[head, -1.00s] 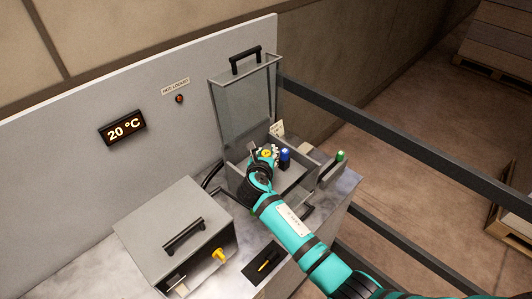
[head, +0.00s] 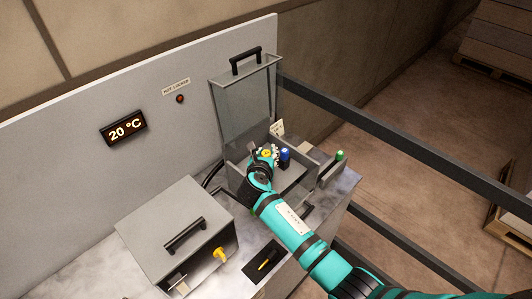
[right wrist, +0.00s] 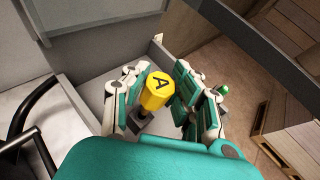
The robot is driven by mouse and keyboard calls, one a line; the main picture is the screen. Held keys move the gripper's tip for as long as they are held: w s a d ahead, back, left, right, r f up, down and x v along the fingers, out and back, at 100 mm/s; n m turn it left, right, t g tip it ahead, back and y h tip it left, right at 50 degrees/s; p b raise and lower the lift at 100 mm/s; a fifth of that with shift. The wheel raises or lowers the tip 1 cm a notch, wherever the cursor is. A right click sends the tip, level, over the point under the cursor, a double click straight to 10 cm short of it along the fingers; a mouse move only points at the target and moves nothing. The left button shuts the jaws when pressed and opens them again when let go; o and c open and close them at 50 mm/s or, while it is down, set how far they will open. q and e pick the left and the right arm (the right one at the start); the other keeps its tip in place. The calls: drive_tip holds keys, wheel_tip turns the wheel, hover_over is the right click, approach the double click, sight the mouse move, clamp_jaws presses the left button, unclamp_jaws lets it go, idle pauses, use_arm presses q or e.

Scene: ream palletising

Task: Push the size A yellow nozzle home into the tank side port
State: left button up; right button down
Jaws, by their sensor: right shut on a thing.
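The yellow nozzle marked A (right wrist: 157,92) stands between the fingers of my right gripper (right wrist: 160,100) in the right wrist view. In the head view its yellow top (head: 266,153) shows at my right gripper (head: 264,160), which is shut on it inside the open-lidded grey tank (head: 236,163). A dark square piece (right wrist: 136,124) shows below the nozzle. I cannot tell whether the nozzle sits in a port. Another yellow piece (head: 220,254) sticks out of the front of a grey box (head: 170,228) at the left. My left gripper is out of view.
A green-topped piece (head: 340,155) is at the tank's right. A black mat (head: 256,268) with a small yellow item lies in front. The raised lid (head: 240,95) stands behind. A dark rail (head: 400,136) runs right.

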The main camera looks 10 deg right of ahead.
drive_tip(key=shift+f+b, duration=1.75)
drive_tip(key=shift+f, duration=1.15)
drive_tip(key=c, duration=1)
unclamp_jaws()
drive_tip(key=shift+c, duration=0.2)
drive_tip(key=shift+s, duration=0.1)
drive_tip(key=v, duration=1.1)
drive_tip(key=shift+s+a+r, duration=0.15)
drive_tip(key=shift+s, duration=0.2)
